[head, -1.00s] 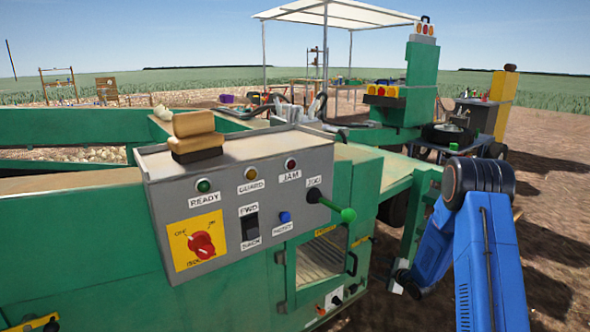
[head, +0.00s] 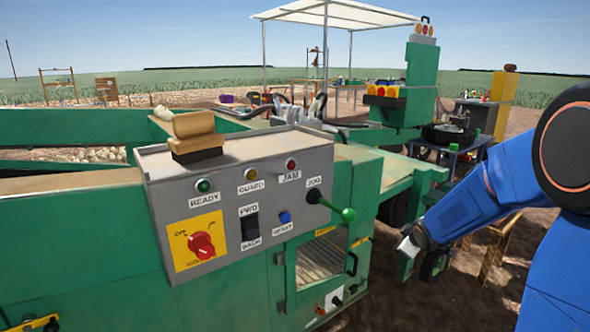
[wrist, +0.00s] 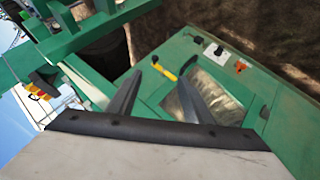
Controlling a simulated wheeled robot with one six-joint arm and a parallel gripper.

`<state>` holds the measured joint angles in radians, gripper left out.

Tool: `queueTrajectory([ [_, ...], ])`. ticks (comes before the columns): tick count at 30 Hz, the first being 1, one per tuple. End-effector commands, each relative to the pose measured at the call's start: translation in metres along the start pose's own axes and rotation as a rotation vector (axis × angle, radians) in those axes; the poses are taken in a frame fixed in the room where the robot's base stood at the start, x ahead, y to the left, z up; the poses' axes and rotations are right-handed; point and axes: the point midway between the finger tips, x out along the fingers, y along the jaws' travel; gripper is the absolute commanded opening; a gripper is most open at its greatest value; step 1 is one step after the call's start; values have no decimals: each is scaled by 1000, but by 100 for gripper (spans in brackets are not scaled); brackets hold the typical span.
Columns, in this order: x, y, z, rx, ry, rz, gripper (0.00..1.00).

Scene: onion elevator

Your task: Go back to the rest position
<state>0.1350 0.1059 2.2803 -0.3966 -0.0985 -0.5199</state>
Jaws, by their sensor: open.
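My gripper (wrist: 160,92) is open in the wrist view, with its two dark fingers apart and nothing between them. Past the fingers in that view is the green side of the machine with a small window hatch (wrist: 205,98). In the head view my blue arm fills the right side, and its wrist end hangs to the right of the machine; the fingers cannot be made out there. The grey control panel (head: 228,225) stands at the centre left, with a red knob (head: 201,246) and a green-tipped jog lever (head: 347,215). My gripper is apart from the panel.
The green machine frame (head: 80,235) fills the left and centre. A brush-like block (head: 195,130) sits on the panel. A dark table (head: 470,143) and a yellow cabinet (head: 508,100) stand behind at the right. Bare soil lies below my arm.

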Motion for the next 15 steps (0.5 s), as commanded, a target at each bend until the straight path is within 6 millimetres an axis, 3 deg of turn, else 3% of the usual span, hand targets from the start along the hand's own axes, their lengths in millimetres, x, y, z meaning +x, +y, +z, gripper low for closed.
queueTrajectory([
  [3, -40, -3, 1, 65, -35, -2, 46],
  [15, -162, -38, 23, 306, -153, -41, 46],
])
